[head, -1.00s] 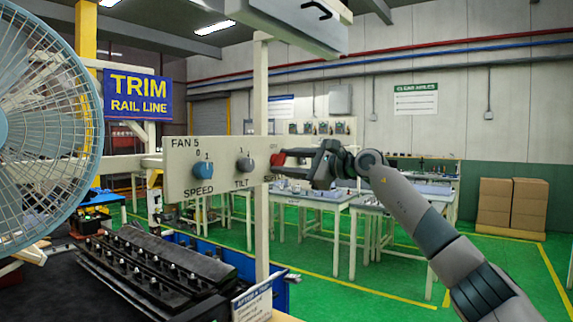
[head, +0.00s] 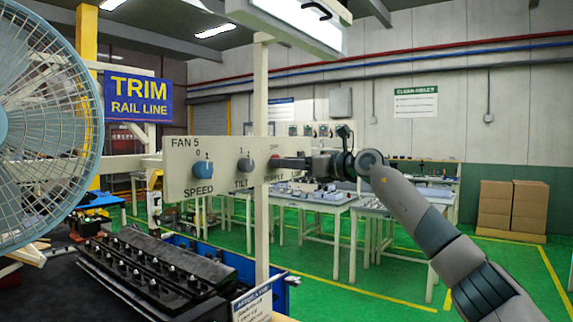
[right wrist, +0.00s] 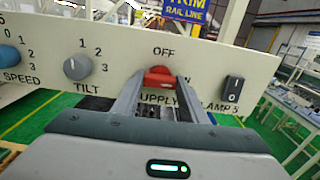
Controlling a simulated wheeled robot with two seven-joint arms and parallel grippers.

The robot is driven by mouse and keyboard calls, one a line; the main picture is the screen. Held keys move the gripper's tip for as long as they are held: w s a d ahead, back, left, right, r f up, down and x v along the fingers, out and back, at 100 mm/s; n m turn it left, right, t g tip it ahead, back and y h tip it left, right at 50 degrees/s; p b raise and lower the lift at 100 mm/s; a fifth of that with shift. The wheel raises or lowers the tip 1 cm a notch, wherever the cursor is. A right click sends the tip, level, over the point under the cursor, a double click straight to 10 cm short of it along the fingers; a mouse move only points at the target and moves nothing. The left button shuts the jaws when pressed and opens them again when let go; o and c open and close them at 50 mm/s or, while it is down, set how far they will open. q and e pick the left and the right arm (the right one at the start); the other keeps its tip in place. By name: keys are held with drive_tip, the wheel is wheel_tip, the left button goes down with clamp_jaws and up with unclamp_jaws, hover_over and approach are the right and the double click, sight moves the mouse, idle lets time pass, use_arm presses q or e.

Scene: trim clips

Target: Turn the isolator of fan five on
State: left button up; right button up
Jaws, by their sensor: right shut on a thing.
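The fan five panel (head: 222,168) is a cream board marked FAN 5. Its isolator is a red knob (right wrist: 160,75) marked SUPPLY, with OFF above it and a partly hidden mark to its right. My right gripper (right wrist: 159,83) is shut on the red knob, with one finger on each side. In the head view the right gripper (head: 276,163) reaches the panel's right end from the right and hides most of the knob. I cannot tell which mark the knob points to. My left gripper is out of view.
A blue SPEED knob (head: 203,169) and a grey TILT knob (head: 245,165) are left of the isolator. A black LAMP 5 rocker switch (right wrist: 233,89) is close on its right. A post (head: 262,215), a caged fan (head: 45,110) and a bright overhead lamp (head: 290,20) stand around the panel.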

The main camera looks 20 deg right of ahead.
idle(0.5)
drive_tip(key=o, duration=1)
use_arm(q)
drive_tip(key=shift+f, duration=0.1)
use_arm(e)
drive_tip(key=shift+o, duration=0.2)
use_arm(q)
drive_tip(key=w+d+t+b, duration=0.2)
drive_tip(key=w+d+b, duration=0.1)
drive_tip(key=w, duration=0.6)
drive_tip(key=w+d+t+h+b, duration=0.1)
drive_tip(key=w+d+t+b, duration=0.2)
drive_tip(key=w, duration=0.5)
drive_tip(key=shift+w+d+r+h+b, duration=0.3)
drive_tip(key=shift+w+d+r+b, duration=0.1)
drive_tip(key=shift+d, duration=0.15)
use_arm(e)
drive_tip(key=v, duration=1.7)
drive_tip(key=shift+s+d+f, duration=0.1)
drive_tip(key=shift+s+d, duration=0.05)
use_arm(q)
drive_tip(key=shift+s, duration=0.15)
